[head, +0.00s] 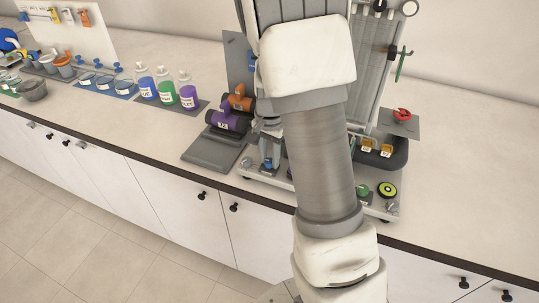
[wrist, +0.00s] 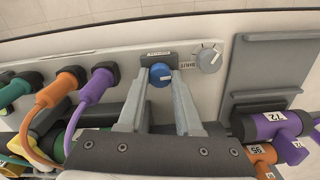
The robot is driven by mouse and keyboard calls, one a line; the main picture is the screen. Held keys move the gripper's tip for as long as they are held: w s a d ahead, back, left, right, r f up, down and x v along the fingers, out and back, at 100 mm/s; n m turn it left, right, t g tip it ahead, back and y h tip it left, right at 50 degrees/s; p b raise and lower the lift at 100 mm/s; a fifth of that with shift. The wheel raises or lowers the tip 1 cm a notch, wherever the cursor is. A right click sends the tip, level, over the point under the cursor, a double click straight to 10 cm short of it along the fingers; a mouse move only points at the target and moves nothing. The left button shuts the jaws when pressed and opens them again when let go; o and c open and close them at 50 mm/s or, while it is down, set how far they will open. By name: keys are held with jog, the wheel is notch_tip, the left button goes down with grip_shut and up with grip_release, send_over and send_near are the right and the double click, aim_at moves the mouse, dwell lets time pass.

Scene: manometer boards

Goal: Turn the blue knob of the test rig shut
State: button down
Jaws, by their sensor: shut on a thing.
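The blue knob (wrist: 160,74) sits on the light front panel of the test rig (wrist: 120,55) in the wrist view. My gripper (wrist: 160,80) has one finger on each side of the knob and is shut on it. A small white mark shows on the knob's face; its exact direction is hard to read. A dark label plate is just behind the knob. In the head view the rig (head: 385,208) is largely hidden by my arm, and my gripper (head: 269,148) is at its left front, with the blue knob (head: 268,164) below it.
A grey knob (wrist: 208,58) with scale marks is right of the blue one in the wrist view. Orange (wrist: 58,88) and purple (wrist: 95,88) plugs with cables are to the left. A grey stand (wrist: 268,75) and purple fitting (wrist: 272,125) are close on the right.

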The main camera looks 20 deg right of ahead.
aim_at(270, 161)
jog(key=shift+m, duration=0.5)
jog(key=c, duration=0.6)
grip_release()
jog(key=shift+r, duration=0.1)
notch_tip(270, 161, up, 17)
jog(key=shift+r+p, duration=0.15)
jog(key=shift+p, duration=0.45)
